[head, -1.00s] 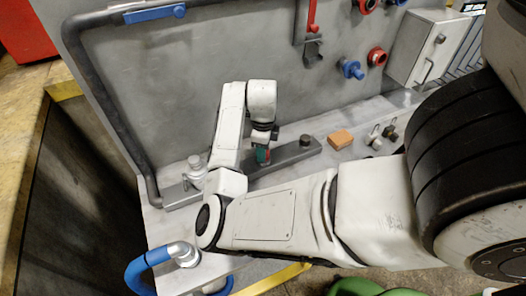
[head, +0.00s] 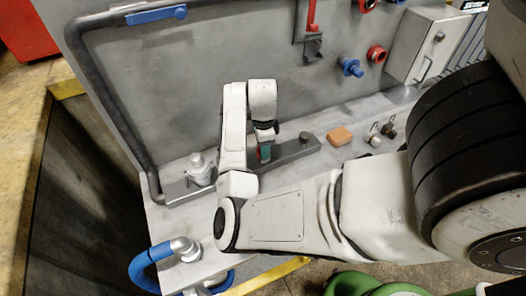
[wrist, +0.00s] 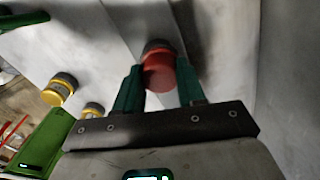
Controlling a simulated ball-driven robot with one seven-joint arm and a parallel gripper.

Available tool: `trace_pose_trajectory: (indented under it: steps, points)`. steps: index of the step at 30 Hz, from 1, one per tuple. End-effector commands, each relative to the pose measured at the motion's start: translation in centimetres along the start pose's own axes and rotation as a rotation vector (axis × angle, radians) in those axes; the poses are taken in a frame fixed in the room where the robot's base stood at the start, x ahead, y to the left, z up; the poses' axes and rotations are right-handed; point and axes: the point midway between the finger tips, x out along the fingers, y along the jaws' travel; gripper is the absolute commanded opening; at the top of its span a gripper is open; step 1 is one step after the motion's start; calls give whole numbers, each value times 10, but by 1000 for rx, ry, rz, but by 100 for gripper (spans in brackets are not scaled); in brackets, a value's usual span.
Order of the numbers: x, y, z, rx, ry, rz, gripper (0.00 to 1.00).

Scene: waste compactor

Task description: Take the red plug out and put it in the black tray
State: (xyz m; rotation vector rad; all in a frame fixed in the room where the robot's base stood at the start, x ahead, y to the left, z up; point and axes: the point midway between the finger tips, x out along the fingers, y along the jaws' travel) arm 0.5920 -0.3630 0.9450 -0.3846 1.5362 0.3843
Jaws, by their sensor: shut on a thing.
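In the wrist view a red plug (wrist: 158,72) with a dark grey end sits between the two green fingers of my gripper (wrist: 158,85), which is shut on it. In the head view my gripper (head: 264,153) points down over a flat grey bar (head: 290,150) on the bench. The plug is not visible there, so I cannot tell whether it still sits in the bar. No black tray can be made out in either view.
An orange block (head: 339,137) and small fittings lie right of the bar. Blue (head: 351,67) and red (head: 376,54) fittings, a red lever (head: 312,15) and a dark pipe (head: 105,100) are on the wall behind.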

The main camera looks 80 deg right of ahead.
Motion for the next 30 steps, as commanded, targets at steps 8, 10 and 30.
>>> trace_pose_trajectory:
  steps: [8, 10, 30]
  points:
    - [3, 1, -3, -109, 4, 5, 3]
    - [2, 1, -3, -212, 4, 4, 3]
    - [2, 1, -1, -445, 0, 3, 58]
